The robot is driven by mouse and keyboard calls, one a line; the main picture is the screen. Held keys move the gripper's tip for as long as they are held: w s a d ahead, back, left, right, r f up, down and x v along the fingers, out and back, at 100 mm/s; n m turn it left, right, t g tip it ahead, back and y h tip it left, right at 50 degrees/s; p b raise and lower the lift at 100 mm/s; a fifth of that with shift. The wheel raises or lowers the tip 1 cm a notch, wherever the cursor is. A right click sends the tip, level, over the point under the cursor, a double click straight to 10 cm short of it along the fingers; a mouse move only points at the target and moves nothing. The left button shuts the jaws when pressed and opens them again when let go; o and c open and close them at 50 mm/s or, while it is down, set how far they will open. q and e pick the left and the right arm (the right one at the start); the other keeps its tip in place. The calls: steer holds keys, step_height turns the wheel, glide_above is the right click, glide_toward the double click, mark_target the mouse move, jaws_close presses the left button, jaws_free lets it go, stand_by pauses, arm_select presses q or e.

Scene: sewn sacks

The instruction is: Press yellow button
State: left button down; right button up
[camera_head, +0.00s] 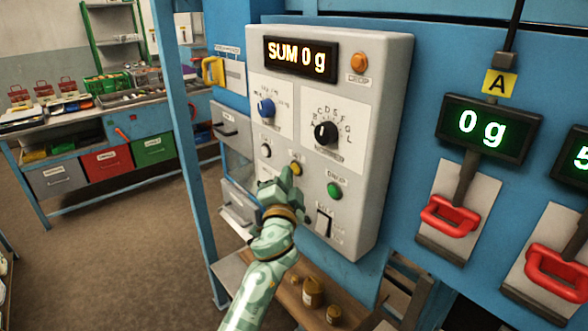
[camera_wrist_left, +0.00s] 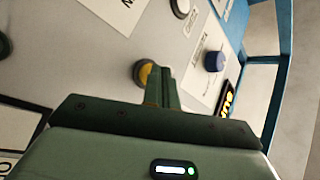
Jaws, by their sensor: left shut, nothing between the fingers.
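The yellow button (camera_head: 296,169) sits on the front of a grey control panel (camera_head: 377,100), below the two rotary knobs. My left gripper (camera_head: 287,178) is shut and empty, with its fingertips just below the button in the head view. In the left wrist view the yellow button (camera_wrist_left: 144,72) shows right beside the closed fingertips (camera_wrist_left: 163,70) and is partly covered by them. I cannot tell whether the fingertips touch it. My right gripper is not in view.
Near the button are a white button (camera_head: 266,151), a green button (camera_head: 334,190), a black rocker switch (camera_head: 324,222), a blue knob (camera_head: 266,108) and a black knob (camera_head: 326,133). The panel display (camera_head: 300,59) reads SUM 0 g. Red handles (camera_head: 450,215) hang at right. Weights (camera_head: 312,293) stand below.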

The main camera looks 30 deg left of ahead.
arm_select(q)
steer(key=shift+s+a, duration=0.2)
steer(key=shift+s, duration=0.25)
steer(key=shift+s+a+p, duration=0.3)
steer(key=shift+s, duration=0.45)
steer(key=shift+s+a+p, duration=0.3)
steer(key=shift+s+a, duration=0.05)
steer(key=shift+s, duration=0.45)
steer(key=shift+s+a+p, duration=0.3)
steer(key=shift+s, duration=0.45)
